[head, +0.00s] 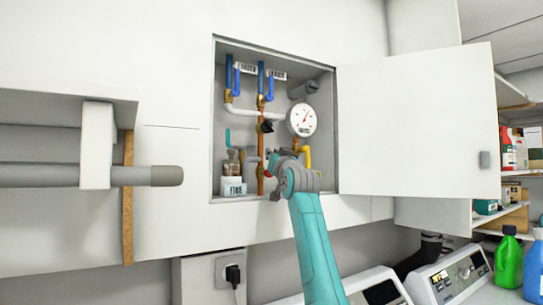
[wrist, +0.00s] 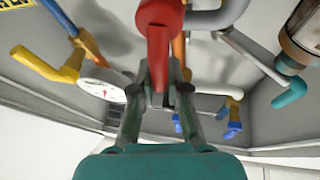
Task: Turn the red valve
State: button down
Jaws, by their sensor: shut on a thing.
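The red valve (wrist: 160,18) is at the top middle of the wrist view, with its lever pointing toward my gripper. In the head view it is mostly hidden behind my gripper inside the open wall cabinet. My gripper (wrist: 158,75) is shut on the lever's end, with a finger on each side. In the head view my gripper (head: 275,165) reaches into the lower middle of the cabinet, in front of a copper pipe (head: 262,135).
A pressure gauge (head: 302,120), blue-handled valves (head: 229,72) and a yellow handle (wrist: 45,66) are close by. A white-labelled container (head: 233,187) stands at the cabinet's lower left. The cabinet door (head: 420,120) hangs open to the right.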

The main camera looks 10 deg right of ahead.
jog(key=d+f+m+g+h, duration=0.1)
jog(key=m, duration=0.4)
jog(key=w+d+f+m+g+h, duration=0.1)
jog(key=d+m+g, duration=0.1)
jog(key=m, duration=0.3)
jog(key=d+f+m+g+h, duration=0.1)
jog(key=f+m+g, duration=0.1)
jog(key=m, duration=0.2)
jog(key=shift+w+d+f+m+h, duration=0.1)
jog(key=shift+w+d+m+h, duration=0.2)
jog(key=shift+d+m, duration=0.1)
jog(key=shift+d+f+m+g, duration=0.1)
jog(key=shift+f+m+g, duration=0.7)
jog(key=shift+m, duration=0.5)
jog(key=shift+f, duration=0.15)
jog(key=c, duration=1.2)
grip_release()
jog(key=shift+o, duration=0.2)
jog(key=shift+s, duration=0.1)
jog(key=v, duration=1.1)
jog(key=shift+s+d, duration=0.2)
jog(key=shift+s, duration=0.2)
